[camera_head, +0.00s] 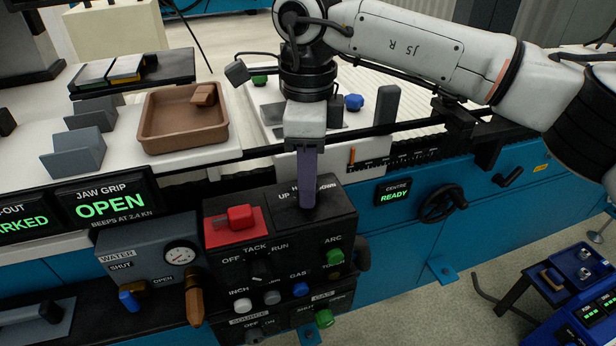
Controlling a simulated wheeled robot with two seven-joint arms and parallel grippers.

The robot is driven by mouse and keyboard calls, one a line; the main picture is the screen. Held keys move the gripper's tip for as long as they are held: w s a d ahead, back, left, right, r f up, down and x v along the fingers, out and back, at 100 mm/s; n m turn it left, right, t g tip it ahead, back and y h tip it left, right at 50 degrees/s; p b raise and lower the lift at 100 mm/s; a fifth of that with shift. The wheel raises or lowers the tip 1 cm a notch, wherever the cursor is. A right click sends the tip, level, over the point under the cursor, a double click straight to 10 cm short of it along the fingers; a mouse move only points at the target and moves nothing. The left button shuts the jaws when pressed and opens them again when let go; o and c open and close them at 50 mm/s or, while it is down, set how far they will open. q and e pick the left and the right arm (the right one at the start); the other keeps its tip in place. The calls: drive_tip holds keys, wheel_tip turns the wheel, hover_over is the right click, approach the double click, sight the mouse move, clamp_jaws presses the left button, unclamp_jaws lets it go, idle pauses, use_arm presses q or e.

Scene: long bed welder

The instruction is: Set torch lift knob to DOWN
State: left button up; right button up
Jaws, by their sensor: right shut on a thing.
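The torch lift knob's black panel (283,208) is on the top right of the black control box, with the labels UP and DOWN partly covered. My right gripper (308,202) comes down from above onto this panel, between the two labels. Its purple-grey fingers are shut on the torch lift knob, which they hide, so I cannot tell which way the knob points. My left gripper is not in view.
Left of my fingers, a red switch (240,217) stands on a red plate. The box front carries the OFF/TACK/RUN selector (261,268) and several coloured buttons. A brown tray (183,142) and a black handwheel (440,204) are nearby.

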drive_tip(key=shift+m, duration=0.4)
drive_tip(key=o, duration=1.1)
drive_tip(key=shift+c, duration=0.2)
wheel_tip(320, 180, up, 10)
drive_tip(key=p, duration=0.1)
drive_tip(key=shift+r, duration=0.2)
